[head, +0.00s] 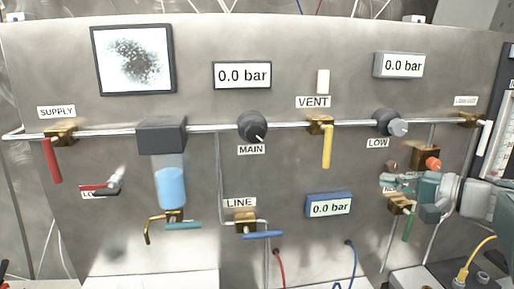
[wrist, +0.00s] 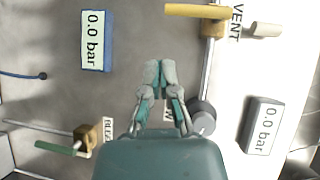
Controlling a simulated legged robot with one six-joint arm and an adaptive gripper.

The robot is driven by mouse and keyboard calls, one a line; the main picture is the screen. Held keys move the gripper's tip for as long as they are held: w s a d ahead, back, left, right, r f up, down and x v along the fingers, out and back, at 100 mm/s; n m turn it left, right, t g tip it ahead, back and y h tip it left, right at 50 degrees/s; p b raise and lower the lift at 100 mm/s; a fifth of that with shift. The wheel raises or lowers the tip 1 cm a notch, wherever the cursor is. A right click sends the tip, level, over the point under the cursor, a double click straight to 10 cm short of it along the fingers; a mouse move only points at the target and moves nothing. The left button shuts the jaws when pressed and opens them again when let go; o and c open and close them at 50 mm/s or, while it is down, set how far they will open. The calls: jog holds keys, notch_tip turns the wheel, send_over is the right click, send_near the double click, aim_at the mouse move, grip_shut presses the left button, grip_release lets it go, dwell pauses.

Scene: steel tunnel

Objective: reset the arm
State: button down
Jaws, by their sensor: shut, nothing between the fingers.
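My gripper (head: 390,182) reaches in from the right side of the head view, in front of the panel's lower right part. Its grey-green fingers point left, below the LOW knob (head: 391,123) and close to a brass valve with a green handle (head: 407,228). In the wrist view my gripper (wrist: 159,72) is shut, with its fingertips together and nothing between them. Bare panel shows beyond the tips. The gripper partly hides the label by the green-handled valve in the head view. I cannot tell whether it touches the panel.
The steel panel (head: 95,215) carries a red SUPPLY handle (head: 52,160), a MAIN knob (head: 252,126), a yellow VENT handle (head: 327,147) and a blue LINE handle (head: 262,235). An orange knob (head: 432,164) is beside my gripper. A yellow cable (head: 478,255) rises at lower right.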

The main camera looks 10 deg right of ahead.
jog(key=s+a+f+n+g+h, duration=0.2)
jog(key=s+a+f+g, duration=0.3)
jog(key=a, duration=0.3)
jog(key=s+a+f+n+g+h, duration=0.2)
jog(key=s+a+f, duration=0.3)
jog(key=a+f, duration=0.25)
jog(key=s+f+n+h, duration=0.5)
jog(key=s+h, duration=0.1)
jog(key=s, duration=0.2)
jog(key=shift+a+f+n, duration=0.3)
jog(key=shift+a+f, duration=0.1)
jog(key=shift+a, duration=0.05)
jog(key=shift+d, duration=0.25)
jog(key=shift+a, duration=0.1)
